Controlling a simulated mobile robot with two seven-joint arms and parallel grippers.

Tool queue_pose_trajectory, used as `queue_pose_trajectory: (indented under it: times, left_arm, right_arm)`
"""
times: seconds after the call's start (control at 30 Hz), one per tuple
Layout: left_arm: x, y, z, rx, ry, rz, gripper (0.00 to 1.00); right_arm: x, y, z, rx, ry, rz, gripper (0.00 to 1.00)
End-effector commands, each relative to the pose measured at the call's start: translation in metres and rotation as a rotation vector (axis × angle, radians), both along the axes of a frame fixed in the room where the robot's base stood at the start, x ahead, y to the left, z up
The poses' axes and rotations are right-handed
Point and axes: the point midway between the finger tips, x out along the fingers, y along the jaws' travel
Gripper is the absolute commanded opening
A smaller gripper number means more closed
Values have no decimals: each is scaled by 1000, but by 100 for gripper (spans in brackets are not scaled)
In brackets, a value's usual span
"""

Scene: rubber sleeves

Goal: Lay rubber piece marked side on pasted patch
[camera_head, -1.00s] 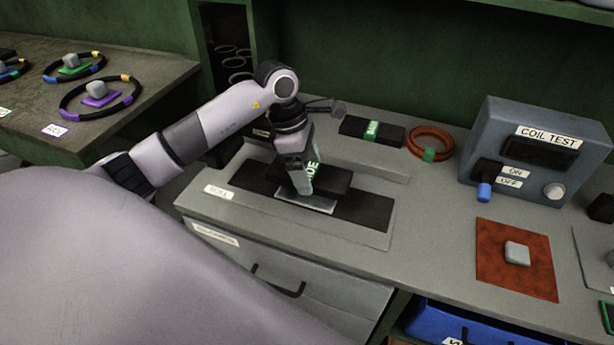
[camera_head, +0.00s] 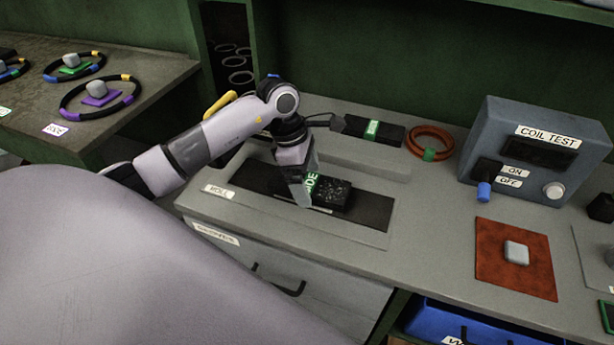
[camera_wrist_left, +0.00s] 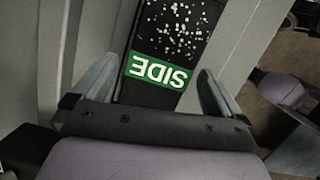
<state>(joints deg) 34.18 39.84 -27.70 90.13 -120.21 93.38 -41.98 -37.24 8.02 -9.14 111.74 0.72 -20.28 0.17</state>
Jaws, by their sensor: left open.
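The black rubber piece (camera_head: 336,194) lies over the black strip (camera_head: 372,212) set in the grey bench plate. Its top shows white specks, and a green band (camera_head: 312,184) reading SIDE faces up. A thin pale sliver of the pasted patch (camera_head: 322,209) shows along its near edge; the rest is hidden. My left gripper (camera_head: 306,200) is at the green-band end of the piece. In the left wrist view the open fingers (camera_wrist_left: 158,92) stand on either side of the piece (camera_wrist_left: 172,30), with gaps beside it.
Behind lies another black piece with a green band (camera_head: 373,130), beside an orange coil (camera_head: 432,143). The coil tester (camera_head: 535,155) and a red mat (camera_head: 515,260) with a grey block stand right. A yellow object (camera_head: 219,104) shows behind my arm.

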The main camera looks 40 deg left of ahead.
Motion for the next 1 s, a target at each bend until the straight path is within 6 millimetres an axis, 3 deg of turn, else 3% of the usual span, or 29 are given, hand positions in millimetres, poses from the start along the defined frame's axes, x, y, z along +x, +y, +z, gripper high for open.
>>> queue_pose_trajectory:
  times: [0.5,0.7,1.0]
  left_arm:
    - [-10,26,98,3,-6,1,100]
    - [-12,29,113,1,-3,1,100]
    - [-12,29,114,1,-2,1,100]
  right_arm:
    - [0,0,-12,0,0,0,43]
    - [0,0,-13,0,1,0,43]
    - [0,0,-13,0,1,0,43]
